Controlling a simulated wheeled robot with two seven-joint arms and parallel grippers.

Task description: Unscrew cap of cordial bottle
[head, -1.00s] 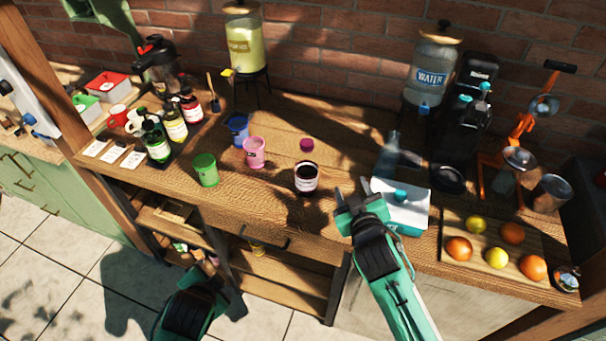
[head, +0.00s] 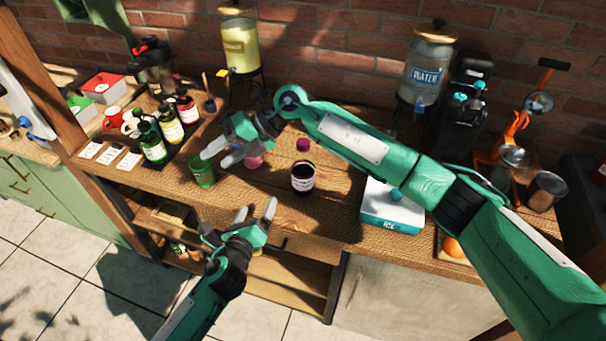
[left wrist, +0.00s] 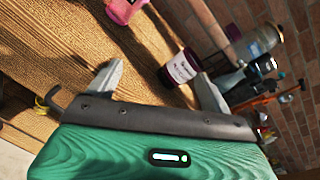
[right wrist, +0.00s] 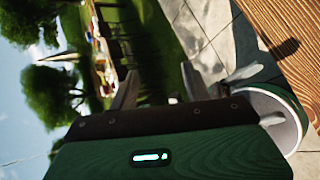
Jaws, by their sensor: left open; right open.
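Several bottles (head: 171,127) with labels stand on a dark mat at the left of the table; I cannot tell which is the cordial bottle. A short dark bottle or jar with a pale label (head: 303,178) stands alone mid-table, and a magenta cap-like disc (head: 303,144) lies behind it. My left gripper (head: 256,210) is open and empty at the table's front edge. In the left wrist view the dark jar (left wrist: 180,68) shows beyond its fingers. My right gripper (head: 214,160) is open, reaching across the table above a green cup.
The green cup (head: 203,173) and a pink cup (head: 253,162) stand near my right gripper. A white and teal box (head: 392,208) is at the right, partly under my right arm. Two drink dispensers stand at the back. Table around the dark jar is mostly clear.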

